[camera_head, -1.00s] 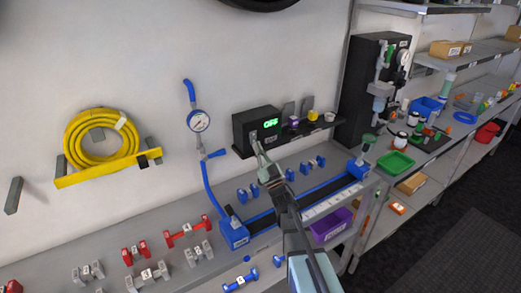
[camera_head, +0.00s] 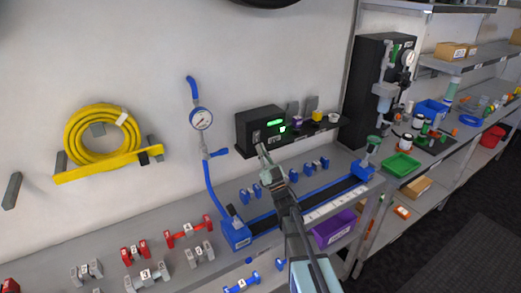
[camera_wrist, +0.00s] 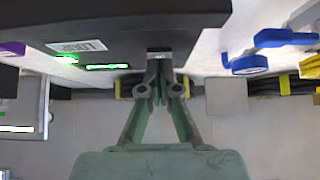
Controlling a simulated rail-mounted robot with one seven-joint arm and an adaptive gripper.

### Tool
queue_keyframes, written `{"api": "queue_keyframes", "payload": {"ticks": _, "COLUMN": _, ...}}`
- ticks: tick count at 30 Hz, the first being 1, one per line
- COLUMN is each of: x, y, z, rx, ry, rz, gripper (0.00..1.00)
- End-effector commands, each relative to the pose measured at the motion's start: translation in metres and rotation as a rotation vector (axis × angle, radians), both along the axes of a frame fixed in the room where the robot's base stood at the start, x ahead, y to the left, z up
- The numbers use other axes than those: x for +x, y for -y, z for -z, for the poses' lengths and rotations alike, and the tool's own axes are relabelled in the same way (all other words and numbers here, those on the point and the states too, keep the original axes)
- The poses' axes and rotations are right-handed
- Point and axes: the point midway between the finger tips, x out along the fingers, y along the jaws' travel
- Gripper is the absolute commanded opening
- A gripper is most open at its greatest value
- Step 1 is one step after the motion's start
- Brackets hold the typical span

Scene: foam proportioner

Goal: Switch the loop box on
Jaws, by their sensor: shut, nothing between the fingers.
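The loop box (camera_head: 260,130) is a black box on a small black shelf against the wall. Its front shows a lit green bar and a smaller green mark (camera_head: 276,122); no readable word shows. A small light switch plate (camera_head: 256,136) sits left of the display. My gripper (camera_head: 262,149) is shut and empty, just in front of and below the switch. In the wrist view the dark box (camera_wrist: 130,25) fills the top, with its label and green display bars (camera_wrist: 107,66). My gripper's fingertips (camera_wrist: 160,62) are close together beside a small grey part (camera_wrist: 158,54); contact cannot be told.
Purple and yellow small items (camera_head: 317,116) stand on the shelf right of the box. A pressure gauge (camera_head: 201,119) with a blue hose is at its left. The bench below holds blue clamps (camera_head: 254,192) and a blue-ended black rail (camera_head: 290,208).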

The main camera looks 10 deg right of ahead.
Motion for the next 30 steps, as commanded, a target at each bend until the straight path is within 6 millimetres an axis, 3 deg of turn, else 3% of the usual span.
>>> {"api": "queue_keyframes", "payload": {"ticks": 16, "x": -0.096, "y": 0.033, "z": 0.002, "rx": 0.000, "ry": -0.002, "rz": 0.002, "gripper": 0.00}}
{"api": "queue_keyframes", "payload": {"ticks": 22, "x": -0.112, "y": 0.040, "z": 0.002, "rx": 0.000, "ry": -0.001, "rz": 0.000, "gripper": 0.00}}
{"api": "queue_keyframes", "payload": {"ticks": 30, "x": -0.115, "y": 0.041, "z": 0.002, "rx": 0.000, "ry": -0.001, "rz": 0.000, "gripper": 0.00}}
